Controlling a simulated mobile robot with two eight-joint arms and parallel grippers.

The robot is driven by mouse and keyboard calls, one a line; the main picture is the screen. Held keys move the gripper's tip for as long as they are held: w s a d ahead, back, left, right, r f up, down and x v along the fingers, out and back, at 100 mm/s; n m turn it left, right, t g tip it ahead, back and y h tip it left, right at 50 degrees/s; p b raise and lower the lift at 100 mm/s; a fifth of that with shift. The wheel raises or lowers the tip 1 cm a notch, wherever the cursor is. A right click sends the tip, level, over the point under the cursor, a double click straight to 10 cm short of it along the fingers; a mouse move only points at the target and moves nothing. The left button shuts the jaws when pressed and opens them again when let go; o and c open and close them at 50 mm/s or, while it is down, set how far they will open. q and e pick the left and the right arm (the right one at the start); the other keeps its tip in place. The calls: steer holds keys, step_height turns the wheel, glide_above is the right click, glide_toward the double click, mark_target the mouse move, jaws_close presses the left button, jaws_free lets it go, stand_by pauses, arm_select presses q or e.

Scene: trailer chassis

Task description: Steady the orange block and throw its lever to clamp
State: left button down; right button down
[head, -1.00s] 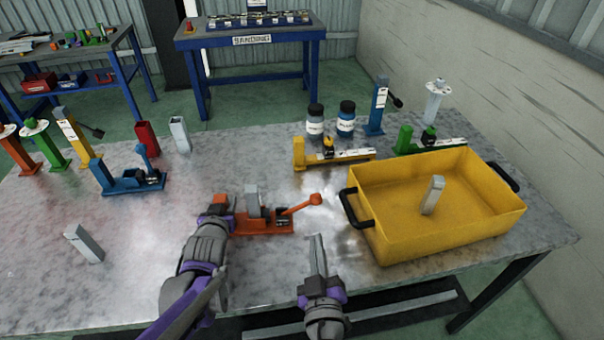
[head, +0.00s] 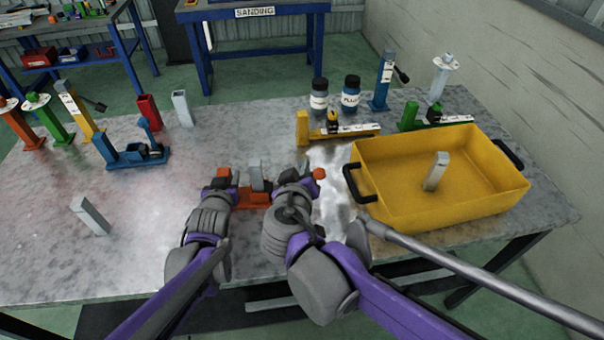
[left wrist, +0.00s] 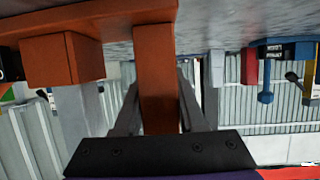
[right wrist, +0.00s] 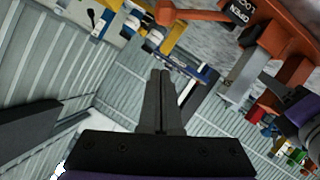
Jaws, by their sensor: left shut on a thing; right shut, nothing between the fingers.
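The orange block (head: 252,199) lies on the metal table, with a grey tube piece (head: 257,177) standing in it. My left gripper (head: 222,182) is shut on the orange upright post (left wrist: 155,75) at the block's left end. The orange lever's round knob (head: 319,173) pokes out at the right; most of the lever is hidden by my right arm in the head view. In the right wrist view the lever (right wrist: 195,15) extends from the block beside an open/lock label. My right gripper (right wrist: 160,76) is shut and empty, its fingertips apart from the lever, near the knob end.
A yellow bin (head: 385,215) with a grey piece (head: 436,172) inside stands right of the block. A blue clamp (head: 135,155) and a loose grey piece (head: 90,216) lie left. A yellow clamp (head: 335,132) and two bottles (head: 350,95) stand behind.

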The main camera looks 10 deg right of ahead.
mark_target(321, 174)
steer(key=w+d+f, duration=0.3)
steer(key=f, duration=0.2)
steer(key=shift+w, duration=0.2)
steer(key=shift+f, duration=0.1)
steer(key=shift+d+f+m+y, duration=0.55)
steer(key=shift+d+m, duration=0.2)
steer(key=shift+m, duration=0.15)
steer(key=shift+s+d+f, duration=0.1)
steer(key=shift+d+f, duration=0.25)
steer(key=shift+f, duration=0.05)
steer(key=shift+r, duration=0.1)
